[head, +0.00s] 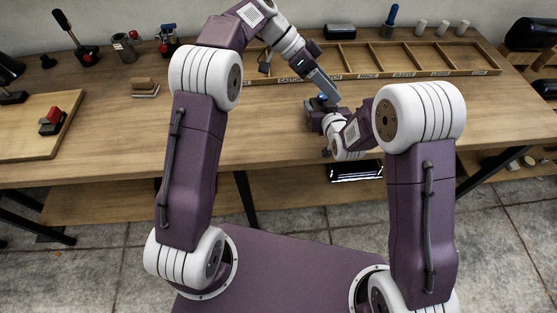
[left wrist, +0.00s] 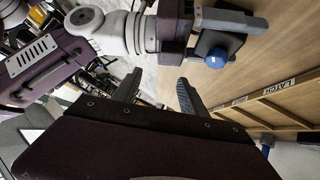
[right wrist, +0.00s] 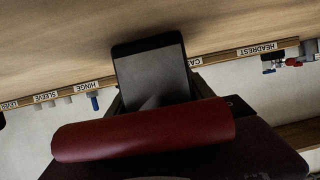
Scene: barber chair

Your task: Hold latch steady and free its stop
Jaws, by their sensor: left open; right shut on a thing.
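The latch (left wrist: 220,44) appears to be the dark block with a blue knob (left wrist: 217,58) in the left wrist view. My right gripper (left wrist: 212,36) is shut on it, with a grey finger on either side, above the wooden bench. In the right wrist view a dark plate (right wrist: 150,75) and a dark red roll (right wrist: 145,130) fill the space ahead of the gripper and hide its fingertips. My left gripper (left wrist: 163,85) is open and empty, apart from the latch. In the head view it points down close by the right gripper, and the latch is mostly hidden.
A labelled wooden tray (head: 370,75) with compartments runs along the back of the bench (head: 260,115). Its "LATCH" label shows in the left wrist view (left wrist: 278,86). Lever parts (head: 75,40) stand at the back left. A wooden board (head: 30,130) lies at the left.

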